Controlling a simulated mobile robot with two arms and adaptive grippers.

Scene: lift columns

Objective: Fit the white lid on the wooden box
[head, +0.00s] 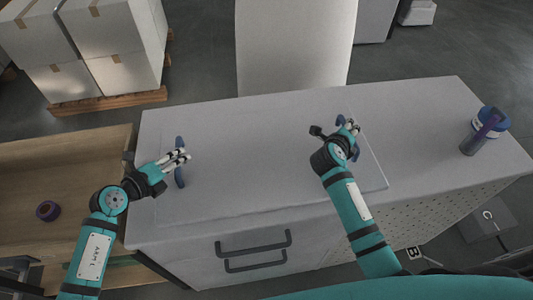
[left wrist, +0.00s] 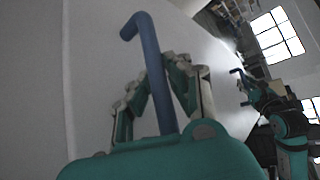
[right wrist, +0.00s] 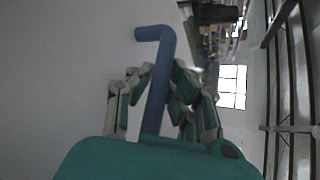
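The white lid (head: 265,165) lies flat on the white cabinet top, with an upright blue handle at each side. My left gripper (head: 182,157) is at the left handle (head: 179,174). In the left wrist view its fingers close in on both sides of that blue bar (left wrist: 150,65). My right gripper (head: 350,126) is at the right handle, partly hiding it. In the right wrist view its fingers close in on both sides of the bar (right wrist: 157,85).
The white cabinet (head: 430,110) has dark drawer handles on its front. A purple and blue bottle-like item (head: 482,132) stands at its right end. A tall pale panel (head: 295,45) is behind it. White cartons on a pallet (head: 110,102) stand at the back left. A grey box (head: 487,218) is on the floor at right.

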